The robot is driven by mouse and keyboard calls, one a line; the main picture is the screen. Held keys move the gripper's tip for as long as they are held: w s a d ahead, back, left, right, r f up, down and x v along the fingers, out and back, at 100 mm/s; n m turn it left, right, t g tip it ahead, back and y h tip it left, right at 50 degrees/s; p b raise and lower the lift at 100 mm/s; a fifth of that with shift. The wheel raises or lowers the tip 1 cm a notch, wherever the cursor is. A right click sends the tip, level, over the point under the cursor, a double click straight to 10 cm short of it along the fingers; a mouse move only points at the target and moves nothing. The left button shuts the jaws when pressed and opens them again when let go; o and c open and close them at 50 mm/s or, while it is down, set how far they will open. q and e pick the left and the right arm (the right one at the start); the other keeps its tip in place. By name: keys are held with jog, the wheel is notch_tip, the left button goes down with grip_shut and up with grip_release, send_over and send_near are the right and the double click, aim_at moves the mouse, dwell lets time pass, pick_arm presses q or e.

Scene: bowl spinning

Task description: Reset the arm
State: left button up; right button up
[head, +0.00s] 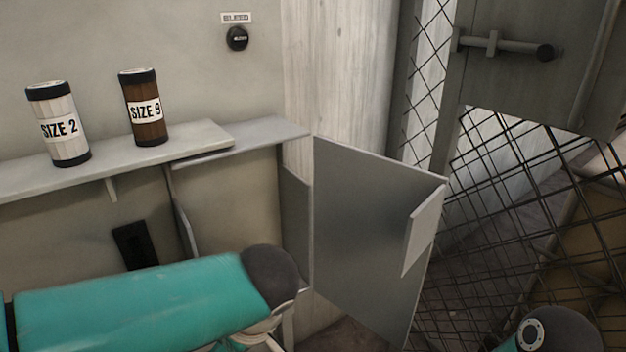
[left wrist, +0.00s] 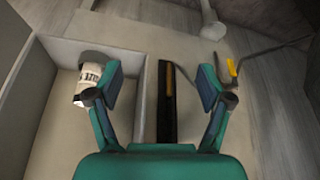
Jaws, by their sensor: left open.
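My teal left arm (head: 140,300) reaches in from the left in the head view, across the front of the cabinet. Its gripper cannot be made out there. In the left wrist view my left gripper (left wrist: 161,86) is open, with its two fingers wide apart and nothing between them touching them. A dark slot-like strip (left wrist: 166,110) with a brown edge lies beyond the gap. A white can with a black-lettered label (left wrist: 88,80) is in a compartment, partly behind the left finger. Part of my right arm (head: 548,334) shows at the bottom right; its gripper is out of view.
A SIZE 2 can (head: 59,125) and a brown SIZE 9 can (head: 145,108) stand on a shelf (head: 200,137). A grey cabinet door (head: 365,230) stands open. A wire-mesh gate (head: 510,180) is at right. A yellow-handled tool (left wrist: 232,67) lies at right in the wrist view.

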pick_arm(q)
jog(key=s+a+f+n+g, duration=0.1)
jog(key=s+a+f+g, duration=0.15)
jog(key=f, duration=0.45)
jog(key=s+a+f+g, duration=0.2)
jog(key=a+f, duration=0.1)
jog(key=f, duration=0.4)
jog(key=s+a+f+n+g, duration=0.1)
jog(key=s+a+f+g, duration=0.15)
jog(key=f, duration=0.45)
jog(key=s+d+f+m+h, duration=0.25)
jog(key=s+f+h, duration=0.2)
jog(key=f, duration=0.25)
jog(key=s+d+f+m+h, duration=0.1)
jog(key=s+d+f+h, duration=0.25)
jog(key=s+f, duration=0.35)
jog(key=w+d+f+m+t, duration=0.1)
jog(key=w+f+m+t, duration=0.3)
jog(key=w, duration=0.4)
notch_tip(320, 180, up, 34)
jog(key=m+p, duration=0.2)
jog(key=p, duration=3)
jog(key=shift+f+t+y, duration=0.25)
jog(key=shift+t+y, duration=0.05)
pick_arm(e)
notch_tip(320, 180, up, 32)
jog(key=shift+w, duration=0.15)
